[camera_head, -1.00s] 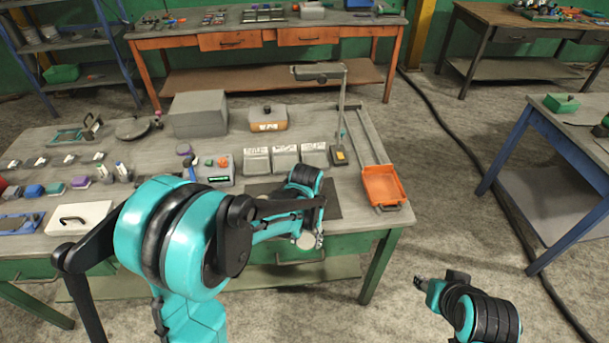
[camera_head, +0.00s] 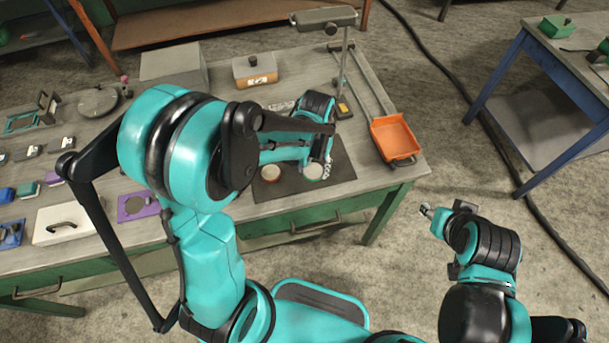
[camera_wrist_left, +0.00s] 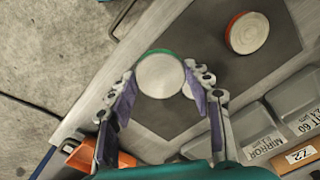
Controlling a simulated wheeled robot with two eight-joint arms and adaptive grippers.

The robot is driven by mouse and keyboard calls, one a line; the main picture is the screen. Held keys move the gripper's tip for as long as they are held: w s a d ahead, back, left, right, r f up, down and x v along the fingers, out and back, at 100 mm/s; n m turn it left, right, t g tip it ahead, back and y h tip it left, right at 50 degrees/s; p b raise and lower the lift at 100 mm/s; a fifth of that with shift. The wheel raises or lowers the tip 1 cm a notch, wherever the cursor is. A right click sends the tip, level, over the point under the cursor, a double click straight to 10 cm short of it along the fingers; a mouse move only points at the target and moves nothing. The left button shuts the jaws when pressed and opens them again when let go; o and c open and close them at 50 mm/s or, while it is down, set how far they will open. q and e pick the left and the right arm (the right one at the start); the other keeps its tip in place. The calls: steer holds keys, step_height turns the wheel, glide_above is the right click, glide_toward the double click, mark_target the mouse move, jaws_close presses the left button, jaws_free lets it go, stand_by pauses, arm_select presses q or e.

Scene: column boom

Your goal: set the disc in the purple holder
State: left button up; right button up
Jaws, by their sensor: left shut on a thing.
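A pale round disc with a green rim (camera_head: 314,171) is between the fingers of my left gripper (camera_head: 324,168). The left wrist view shows the disc (camera_wrist_left: 160,76) at the fingertips, with a finger on each side (camera_wrist_left: 160,88). It is over the front part of the dark mat; I cannot tell whether it touches the mat. The purple holder (camera_head: 126,210), a flat plate with a round grey middle, lies on the table to the left, beyond my arm. My right gripper (camera_head: 427,211) hangs off the table's right front; its jaws are too small to read.
A red-rimmed disc (camera_head: 271,173) lies on the dark mat (camera_head: 290,196). An orange tray (camera_head: 393,137) and a lamp post (camera_head: 344,75) stand right. Grey bins (camera_wrist_left: 263,138) are behind the mat.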

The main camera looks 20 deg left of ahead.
mark_target(305, 181)
arm_select(q)
steer(key=shift+s+a+f, duration=0.1)
steer(key=shift+a+f, duration=0.3)
steer(key=shift+a, duration=0.25)
steer(key=shift+a+f, duration=0.4)
steer(key=shift+a, duration=0.2)
steer(key=shift+f+b, duration=0.95)
steer(key=shift+f, duration=1.05)
steer(key=shift+f, duration=0.1)
steer(key=o, duration=1.5)
